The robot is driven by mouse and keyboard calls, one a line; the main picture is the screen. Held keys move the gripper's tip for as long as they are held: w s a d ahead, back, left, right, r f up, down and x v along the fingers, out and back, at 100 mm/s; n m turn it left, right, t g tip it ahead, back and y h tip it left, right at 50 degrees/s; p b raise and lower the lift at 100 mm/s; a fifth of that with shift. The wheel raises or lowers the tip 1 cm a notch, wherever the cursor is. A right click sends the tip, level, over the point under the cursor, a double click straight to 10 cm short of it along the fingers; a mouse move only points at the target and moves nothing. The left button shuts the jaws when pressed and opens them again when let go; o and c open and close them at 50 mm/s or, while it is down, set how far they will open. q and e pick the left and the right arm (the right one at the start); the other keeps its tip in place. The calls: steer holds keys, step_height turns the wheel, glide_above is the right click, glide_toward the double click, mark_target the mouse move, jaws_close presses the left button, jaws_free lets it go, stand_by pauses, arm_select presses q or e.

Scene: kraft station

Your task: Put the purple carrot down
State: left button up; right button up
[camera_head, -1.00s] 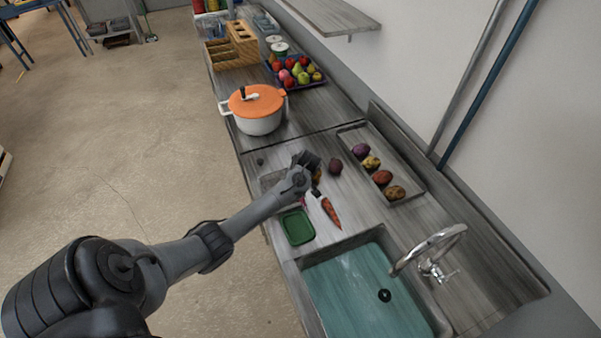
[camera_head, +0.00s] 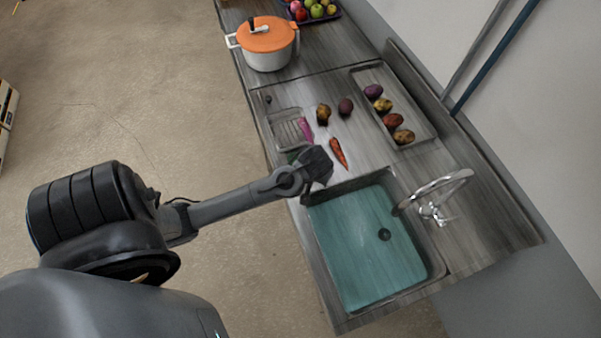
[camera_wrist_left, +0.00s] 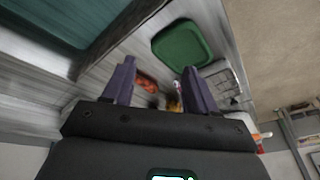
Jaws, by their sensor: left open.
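The purple carrot (camera_head: 306,129) lies on the counter along the right edge of the metal draining tray (camera_head: 287,130), just beyond my left gripper in the head view. My left gripper (camera_head: 326,168) is over the near counter by the sink's far left corner, apart from the carrot. In the left wrist view its two fingers (camera_wrist_left: 160,78) stand apart with nothing held between them. A blurred orange carrot (camera_wrist_left: 146,83) shows past the fingers; it also lies right of the purple one in the head view (camera_head: 339,153). My right gripper is out of view.
The sink (camera_head: 365,245) with its faucet (camera_head: 436,200) is close by. A green tray (camera_wrist_left: 182,43) is mostly hidden by my gripper in the head view. Several potatoes lie in a long tray (camera_head: 415,132); two more vegetables lie loose. A white pot (camera_head: 266,57) stands farther back.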

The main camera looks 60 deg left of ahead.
arm_select(q)
steer(key=s+d+r+m+h, duration=0.1)
steer(key=s+d+r+m, duration=0.1)
steer(key=s+d+m, duration=0.2)
steer(key=s+d+r+m+t+h, duration=0.1)
steer(key=s+d+r+m+h, duration=0.1)
steer(key=s+d, duration=0.7)
steer(key=shift+r+m, duration=0.65)
steer(key=shift+m, duration=0.35)
step_height(320, 180, up, 9)
steer(key=p, duration=0.9)
steer(key=shift+r, duration=0.15)
